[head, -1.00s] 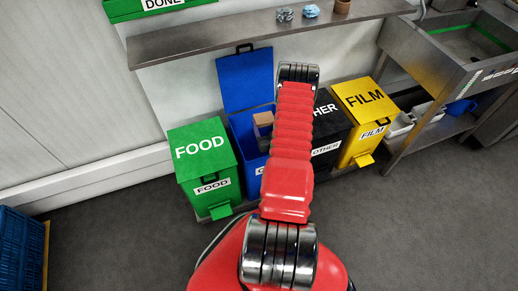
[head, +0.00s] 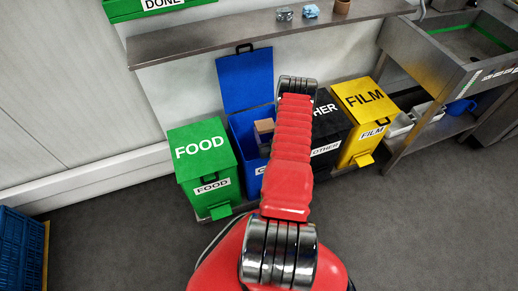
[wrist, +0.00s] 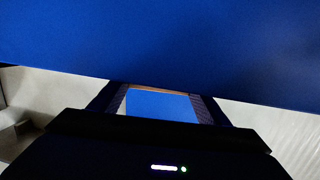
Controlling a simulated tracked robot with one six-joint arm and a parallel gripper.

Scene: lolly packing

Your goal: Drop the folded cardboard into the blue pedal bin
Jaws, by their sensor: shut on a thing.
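The blue pedal bin (head: 246,135) stands between the green and black bins. Its lid (head: 246,80) is up, and the lid's blue surface fills the top of the wrist view (wrist: 160,40). The brown folded cardboard (head: 264,126) is at the bin's open mouth, beside my red arm. My gripper (wrist: 160,103) is shut on the cardboard, whose thin brown edge (wrist: 160,89) shows between the fingers in the wrist view. In the head view my arm partly covers the bin's right side and mouth. How deep the cardboard sits in the bin is hard to tell.
The green FOOD bin (head: 203,165) is at left, with the black OTHER bin (head: 331,135) and yellow FILM bin (head: 362,120) at right. A metal shelf (head: 200,45) runs above. A blue crate (head: 20,250) stands at far left. The grey floor in front is clear.

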